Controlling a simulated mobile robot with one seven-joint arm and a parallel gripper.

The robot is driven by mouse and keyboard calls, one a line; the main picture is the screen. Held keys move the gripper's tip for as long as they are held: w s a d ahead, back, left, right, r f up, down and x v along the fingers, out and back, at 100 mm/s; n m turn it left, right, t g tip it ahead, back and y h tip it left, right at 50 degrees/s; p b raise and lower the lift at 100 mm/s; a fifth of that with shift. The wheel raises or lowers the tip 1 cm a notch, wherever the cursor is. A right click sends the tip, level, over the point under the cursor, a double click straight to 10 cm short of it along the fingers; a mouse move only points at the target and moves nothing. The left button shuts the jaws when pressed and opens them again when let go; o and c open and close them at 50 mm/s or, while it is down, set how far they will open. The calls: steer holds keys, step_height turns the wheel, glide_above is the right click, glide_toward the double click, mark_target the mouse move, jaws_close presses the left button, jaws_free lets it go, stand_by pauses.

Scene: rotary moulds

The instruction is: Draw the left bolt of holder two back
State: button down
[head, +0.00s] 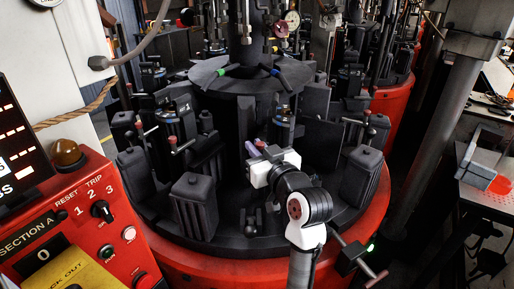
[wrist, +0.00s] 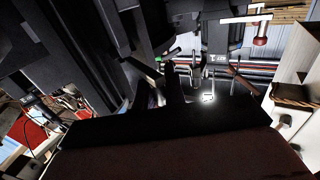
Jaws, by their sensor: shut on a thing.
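My gripper (head: 256,172) is in the middle of the round black mould table (head: 290,238) in the head view, reaching in from the front. Its fingers point away from the camera, towards the dark central column. Small purple parts (head: 251,148) show just at its far side. In the wrist view the dark fingers (wrist: 155,90) stand close together over a broad dark surface. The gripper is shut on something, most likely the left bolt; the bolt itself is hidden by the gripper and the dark. I cannot read a holder number.
Dark ribbed blocks stand at the left (head: 195,205) and right (head: 362,178) of my arm. Red-knobbed levers (head: 183,146) rise at the left. A red control panel (head: 85,225) with a yellow tag (head: 78,270) fills the lower left.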

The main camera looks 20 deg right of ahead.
steer(key=c, duration=1.4)
jaws_free()
steer(key=shift+s+a+r, duration=0.2)
steer(key=shift+a+r, duration=0.05)
steer(key=shift+r, duration=0.2)
steer(key=shift+w+d+f, duration=0.1)
steer(key=shift+f, duration=0.05)
steer(key=s+b, duration=0.1)
steer(key=s, duration=0.3)
steer(key=s+d+b, duration=0.1)
steer(key=s, duration=0.4)
steer(key=s+b, duration=0.1)
steer(key=s, duration=0.3)
steer(key=shift+s+d+b, duration=0.3)
steer(key=shift+s+d, duration=0.05)
steer(key=shift+d, duration=0.05)
steer(key=shift+s+f, duration=0.1)
